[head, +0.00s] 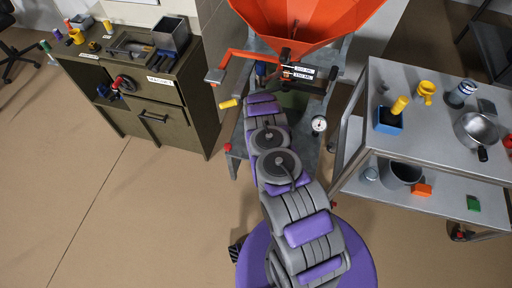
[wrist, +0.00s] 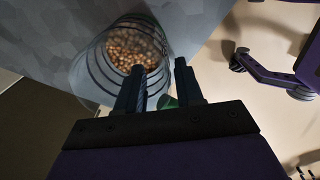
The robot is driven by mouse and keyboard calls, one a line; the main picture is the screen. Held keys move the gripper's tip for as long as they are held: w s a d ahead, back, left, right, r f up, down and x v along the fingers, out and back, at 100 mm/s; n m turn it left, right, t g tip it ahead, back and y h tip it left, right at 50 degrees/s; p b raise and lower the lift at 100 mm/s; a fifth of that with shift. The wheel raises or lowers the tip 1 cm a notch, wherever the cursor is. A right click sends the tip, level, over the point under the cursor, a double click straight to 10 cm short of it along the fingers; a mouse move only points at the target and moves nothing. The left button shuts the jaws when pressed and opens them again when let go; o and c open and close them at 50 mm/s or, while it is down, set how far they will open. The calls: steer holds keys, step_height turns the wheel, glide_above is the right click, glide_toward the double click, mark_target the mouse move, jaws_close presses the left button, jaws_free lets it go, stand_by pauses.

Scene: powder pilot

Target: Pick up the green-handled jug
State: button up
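The jug (wrist: 90,70) is a clear, round vessel with brown pellets (wrist: 133,46) inside, at the upper left of the wrist view. A small part of its green handle (wrist: 167,102) shows between my gripper's fingers; the rest is hidden behind them. My gripper (wrist: 159,68) is open, with a gap between its two dark fingers, close to the jug's near side. Whether either finger touches the handle cannot be told. In the head view my arm hides most of the area under the hopper, where only a patch of green shows.
An orange hopper (head: 305,18) stands above the grey stand (head: 233,135), with a dial gauge (head: 319,124) at its right. A steel cart (head: 400,72) with cups, a pan and a bin (head: 401,173) is at right. A dark cabinet (head: 190,100) is at left. The floor in front is clear.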

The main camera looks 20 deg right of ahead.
steer(key=shift+f, duration=0.15)
jaws_close()
stand_by(0.4)
